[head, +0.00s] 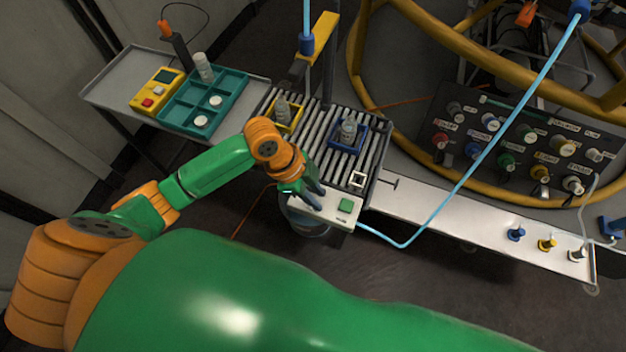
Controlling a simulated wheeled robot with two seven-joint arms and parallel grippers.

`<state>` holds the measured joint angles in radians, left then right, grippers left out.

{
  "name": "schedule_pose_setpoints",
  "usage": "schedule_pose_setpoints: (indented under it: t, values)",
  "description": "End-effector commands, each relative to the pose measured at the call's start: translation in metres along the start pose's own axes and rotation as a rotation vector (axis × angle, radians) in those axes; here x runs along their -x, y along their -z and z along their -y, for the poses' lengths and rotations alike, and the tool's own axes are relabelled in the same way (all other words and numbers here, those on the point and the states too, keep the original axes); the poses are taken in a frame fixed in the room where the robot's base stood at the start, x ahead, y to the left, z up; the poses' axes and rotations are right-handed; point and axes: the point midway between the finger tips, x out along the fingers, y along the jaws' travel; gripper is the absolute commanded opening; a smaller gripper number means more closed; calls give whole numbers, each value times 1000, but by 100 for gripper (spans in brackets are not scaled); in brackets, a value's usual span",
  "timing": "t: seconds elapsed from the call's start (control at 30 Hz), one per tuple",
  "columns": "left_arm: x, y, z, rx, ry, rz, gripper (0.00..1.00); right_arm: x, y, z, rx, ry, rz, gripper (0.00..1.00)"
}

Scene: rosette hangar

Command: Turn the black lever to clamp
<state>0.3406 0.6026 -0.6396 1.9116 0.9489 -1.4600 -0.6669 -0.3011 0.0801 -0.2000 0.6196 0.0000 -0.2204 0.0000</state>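I cannot make out a black lever for certain. A small dark T-shaped piece (390,183) shows at the left end of the pale bench, beside the roller conveyor. My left gripper (313,194) points down at the left end of a white box with a green button (345,205), at the conveyor's near end. Its dark fingers overlap the box in the picture, and I cannot tell if they touch it or how far apart they are. My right gripper is out of view.
The conveyor (322,118) carries a yellow tray (297,118) and a blue tray (361,143). A teal tray (232,85) stands left. A labelled panel with connectors (490,125) is at right. A light-blue hose (470,168) crosses above the pale bench (460,213).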

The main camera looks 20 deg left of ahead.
Motion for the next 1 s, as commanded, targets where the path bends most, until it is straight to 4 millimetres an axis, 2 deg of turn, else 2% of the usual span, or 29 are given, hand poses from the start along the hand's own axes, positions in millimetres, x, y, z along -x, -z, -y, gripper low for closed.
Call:
schedule_pose_setpoints:
  t: [0.2,0.3,0.37,0.5,0.63,0.73,0.97,1.0]
  values:
    - [40,-23,36,-156,-65,28,30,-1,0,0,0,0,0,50]
    - [47,-26,42,-174,-78,19,30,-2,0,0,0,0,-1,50]
    - [40,-26,41,-178,-84,17,30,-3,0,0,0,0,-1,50]
    - [10,-26,38,-177,-85,16,30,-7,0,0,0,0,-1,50]
    - [-11,-27,37,-177,-82,16,30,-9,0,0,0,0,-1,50]
    - [-19,-27,36,-178,-81,17,30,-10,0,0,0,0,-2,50]
    - [-20,-27,36,-178,-80,17,30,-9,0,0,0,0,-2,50]
    - [-20,-27,36,-178,-80,17,19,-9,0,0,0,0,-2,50]
